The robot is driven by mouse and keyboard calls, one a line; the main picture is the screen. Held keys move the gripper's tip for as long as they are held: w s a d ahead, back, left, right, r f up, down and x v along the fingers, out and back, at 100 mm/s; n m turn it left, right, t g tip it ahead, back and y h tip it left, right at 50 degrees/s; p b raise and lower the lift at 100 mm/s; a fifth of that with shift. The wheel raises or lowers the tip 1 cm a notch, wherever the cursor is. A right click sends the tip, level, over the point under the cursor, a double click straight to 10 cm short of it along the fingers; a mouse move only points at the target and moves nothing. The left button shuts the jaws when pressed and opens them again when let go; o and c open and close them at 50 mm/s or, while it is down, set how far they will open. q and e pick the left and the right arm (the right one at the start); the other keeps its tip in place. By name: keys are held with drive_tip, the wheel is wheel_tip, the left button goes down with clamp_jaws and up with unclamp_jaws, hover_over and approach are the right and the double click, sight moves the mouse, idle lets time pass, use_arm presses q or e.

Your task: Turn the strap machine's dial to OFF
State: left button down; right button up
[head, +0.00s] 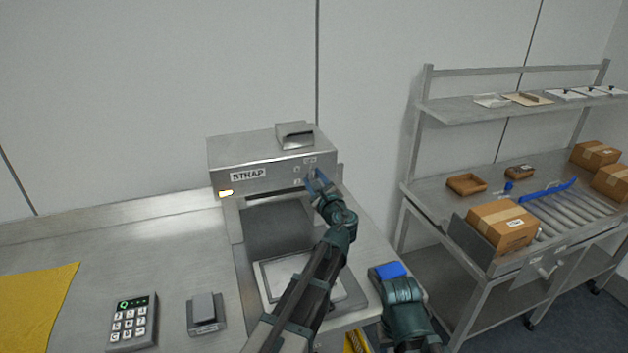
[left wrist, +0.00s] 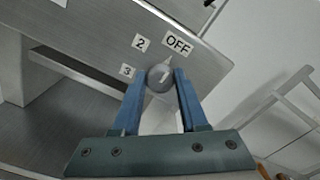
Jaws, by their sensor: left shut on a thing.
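The strap machine (head: 225,160) is a grey metal box on the steel bench, with a STRAP label and a lit yellow lamp on its front. In the left wrist view its round grey dial (left wrist: 158,77) sits among the labels OFF, 2 and 3. A pale pointer mark shows at the dial's upper right, towards OFF; its exact setting is hard to tell. My left gripper (head: 317,181) is at the right end of the machine's front, its blue fingers shut on the dial and hiding its sides. My right gripper (head: 390,272) is low at the right, apart from the machine; its jaw opening is unclear.
A keypad (head: 133,322), a small grey device (head: 206,313) and a yellow cloth (head: 35,305) lie on the bench at left. At right stands a steel rack (head: 420,205) with cardboard boxes (head: 502,226) and rollers. A gap separates bench and rack.

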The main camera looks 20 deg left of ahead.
idle(0.4)
use_arm(q)
drive_tip(key=shift+c, duration=2.2)
unclamp_jaws()
drive_tip(key=shift+s+d, duration=0.1)
drive_tip(key=v, duration=1.3)
drive_tip(key=shift+s+d, duration=0.25)
